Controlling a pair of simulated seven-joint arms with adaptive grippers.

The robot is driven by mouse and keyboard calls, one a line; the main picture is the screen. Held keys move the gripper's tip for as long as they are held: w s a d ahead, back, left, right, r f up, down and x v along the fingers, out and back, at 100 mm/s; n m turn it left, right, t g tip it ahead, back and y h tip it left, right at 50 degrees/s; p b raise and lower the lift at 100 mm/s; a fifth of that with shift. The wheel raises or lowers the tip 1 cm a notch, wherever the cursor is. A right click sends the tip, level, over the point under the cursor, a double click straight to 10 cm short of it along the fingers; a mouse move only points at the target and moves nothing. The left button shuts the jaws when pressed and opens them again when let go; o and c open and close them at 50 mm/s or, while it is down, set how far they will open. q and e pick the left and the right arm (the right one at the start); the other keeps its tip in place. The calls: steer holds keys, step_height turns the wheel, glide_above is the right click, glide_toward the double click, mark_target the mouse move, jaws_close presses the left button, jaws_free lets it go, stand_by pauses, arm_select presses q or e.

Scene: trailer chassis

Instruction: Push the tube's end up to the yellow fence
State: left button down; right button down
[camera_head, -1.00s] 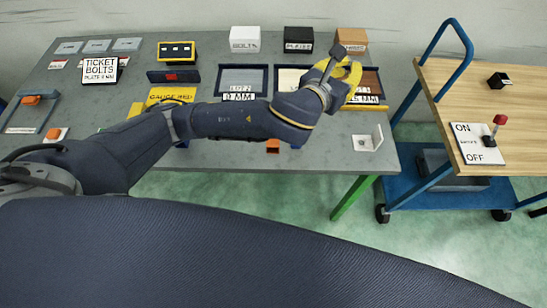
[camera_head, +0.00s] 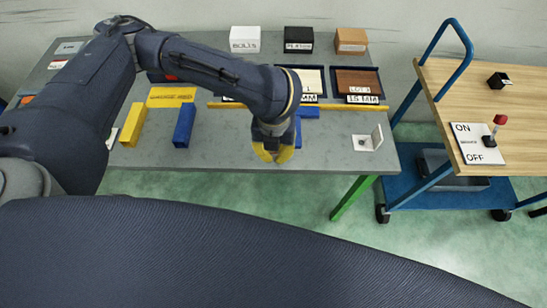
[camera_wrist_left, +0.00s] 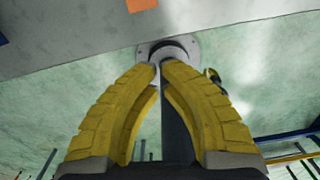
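A long thin yellow strip (camera_head: 345,107), which looks like the fence, runs across the grey table (camera_head: 222,145) in front of the trays. My left gripper (camera_head: 272,157) points down at the table's front edge, nearer to me than the strip. In the left wrist view the yellow fingers (camera_wrist_left: 160,66) come together at their tips. A dark bar (camera_wrist_left: 175,125) shows between them and a round grey flange (camera_wrist_left: 167,48) lies just beyond; I cannot tell whether either belongs to the tube. No tube is clearly seen in the head view. My right gripper is not in view.
Blue blocks (camera_head: 185,125) (camera_head: 308,112) and a yellow block (camera_head: 133,124) stand on the table. A white bracket (camera_head: 369,140) sits right of my gripper. Labelled trays (camera_head: 358,82) and boxes (camera_head: 244,38) line the back. A wooden-topped cart (camera_head: 520,115) stands right.

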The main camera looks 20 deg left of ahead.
mark_target(274, 155)
arm_select(q)
steer(key=shift+n, duration=0.7)
steer(key=f, duration=1)
steer(key=shift+s+a, duration=0.15)
steer(key=shift+s, duration=0.1)
steer(key=shift+w+a, duration=0.25)
steer(key=shift+w, duration=0.8)
steer(key=shift+w+a, duration=0.3)
steer(key=shift+w, duration=0.65)
steer(key=shift+w+a, duration=0.2)
steer(key=shift+w, duration=0.45)
steer(key=shift+w+a, duration=0.15)
steer(key=shift+w, duration=0.5)
steer(key=shift+s, duration=0.1)
